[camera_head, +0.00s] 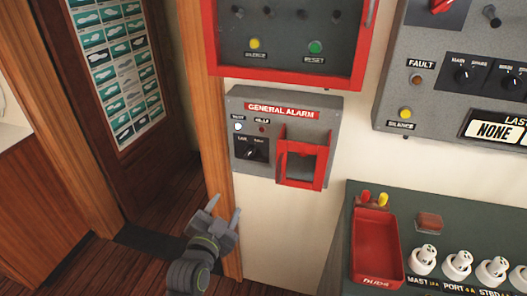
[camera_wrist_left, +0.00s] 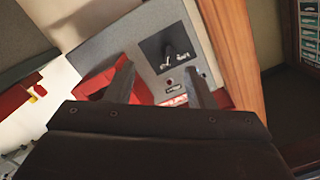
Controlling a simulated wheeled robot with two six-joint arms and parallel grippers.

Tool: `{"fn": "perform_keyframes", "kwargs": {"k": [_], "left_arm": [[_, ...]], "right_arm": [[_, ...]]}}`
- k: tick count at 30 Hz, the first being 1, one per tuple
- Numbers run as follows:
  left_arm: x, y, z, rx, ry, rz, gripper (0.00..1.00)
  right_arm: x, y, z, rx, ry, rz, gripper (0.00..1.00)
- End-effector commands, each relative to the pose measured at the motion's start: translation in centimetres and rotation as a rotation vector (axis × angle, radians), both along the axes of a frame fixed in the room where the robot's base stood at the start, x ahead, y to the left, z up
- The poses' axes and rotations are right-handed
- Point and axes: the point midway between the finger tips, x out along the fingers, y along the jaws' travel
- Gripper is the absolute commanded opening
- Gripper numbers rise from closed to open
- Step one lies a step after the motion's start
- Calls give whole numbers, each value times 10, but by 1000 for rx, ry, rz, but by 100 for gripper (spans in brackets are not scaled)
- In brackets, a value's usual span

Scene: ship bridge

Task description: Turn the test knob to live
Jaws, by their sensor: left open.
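The test knob (camera_head: 251,152) is a small dark knob on a black plate at the left of the grey General Alarm panel (camera_head: 236,172). Its pointer is slanted; the small labels above it are too blurred to read. My left gripper (camera_head: 224,208) is open and empty, below and left of the panel, apart from the knob. In the left wrist view the panel appears upside down, and the knob (camera_wrist_left: 169,53) shows beyond and between the two fingers (camera_wrist_left: 158,72). My right gripper is not in view.
A red guard frame (camera_head: 283,172) sticks out right of the knob. A red-framed box (camera_head: 285,78) hangs just above the panel. A wooden door post (camera_head: 213,150) stands at left. A console with a red tray (camera_head: 378,240) and white plugs stands at lower right.

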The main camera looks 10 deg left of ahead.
Motion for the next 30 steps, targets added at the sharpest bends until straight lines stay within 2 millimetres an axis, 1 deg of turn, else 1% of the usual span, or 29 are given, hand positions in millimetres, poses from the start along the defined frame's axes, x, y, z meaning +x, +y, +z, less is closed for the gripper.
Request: {"fn": "perform_keyframes", "kwargs": {"k": [1,3,6,8,11,18,30], "left_arm": [[-2,0,18,11,-32,0,49],[-3,0,31,22,-57,1,49],[-1,-1,39,30,-72,-1,49],[3,-1,40,29,-73,0,49],[14,-1,40,30,-71,-2,49],[54,-3,41,30,-71,-2,49],[119,-5,39,30,-70,-1,49]], "right_arm": [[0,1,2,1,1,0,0],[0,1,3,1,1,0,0],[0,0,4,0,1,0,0],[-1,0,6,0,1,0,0],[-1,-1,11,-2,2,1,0],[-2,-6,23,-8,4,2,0],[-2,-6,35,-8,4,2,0]]}}
